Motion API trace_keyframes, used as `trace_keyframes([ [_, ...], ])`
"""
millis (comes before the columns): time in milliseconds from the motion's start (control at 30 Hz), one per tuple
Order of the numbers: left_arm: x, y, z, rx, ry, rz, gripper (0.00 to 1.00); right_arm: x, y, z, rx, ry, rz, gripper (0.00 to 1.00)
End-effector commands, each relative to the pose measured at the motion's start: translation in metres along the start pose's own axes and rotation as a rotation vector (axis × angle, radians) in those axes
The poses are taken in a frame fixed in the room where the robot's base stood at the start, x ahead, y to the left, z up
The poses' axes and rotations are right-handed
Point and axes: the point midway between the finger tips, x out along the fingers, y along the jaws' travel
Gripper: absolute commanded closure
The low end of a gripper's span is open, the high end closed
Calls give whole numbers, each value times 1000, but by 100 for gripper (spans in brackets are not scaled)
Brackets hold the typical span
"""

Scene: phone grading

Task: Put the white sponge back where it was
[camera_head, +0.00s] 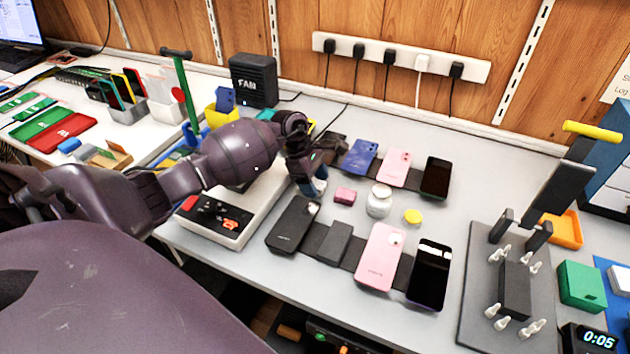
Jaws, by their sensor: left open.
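My left gripper (316,186) is open and points down at the table, just left of a small pink block (345,195). Its fingers are small and partly hidden by my wrist, and a blue and whitish patch shows at their tips. I cannot tell whether that patch is part of the gripper or a thing under it. I cannot pick out the white sponge with certainty. A whitish block (621,281) lies on a blue surface at the right edge, partly cut off. My right gripper is not in view.
A white jar (379,203) and a yellow lid (412,216) stand right of the pink block. Phones lie in two rows, including a pink one (380,257). A grey plate with pegs (476,310), a green box (580,286) and an orange tray (563,230) are at right.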

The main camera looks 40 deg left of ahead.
Motion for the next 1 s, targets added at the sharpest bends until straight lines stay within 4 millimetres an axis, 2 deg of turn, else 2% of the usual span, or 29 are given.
trace_keyframes([
  [167, -17, 1, 1, 2, 2, 4, 38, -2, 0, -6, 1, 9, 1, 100],
  [600, -98, 0, 1, 2, 2, 3, 38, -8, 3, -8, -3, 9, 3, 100],
  [800, -117, 0, 1, 1, 0, 2, 38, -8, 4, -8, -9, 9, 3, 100],
  [1000, -123, 0, 1, 0, 0, 0, 38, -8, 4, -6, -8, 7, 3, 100],
])
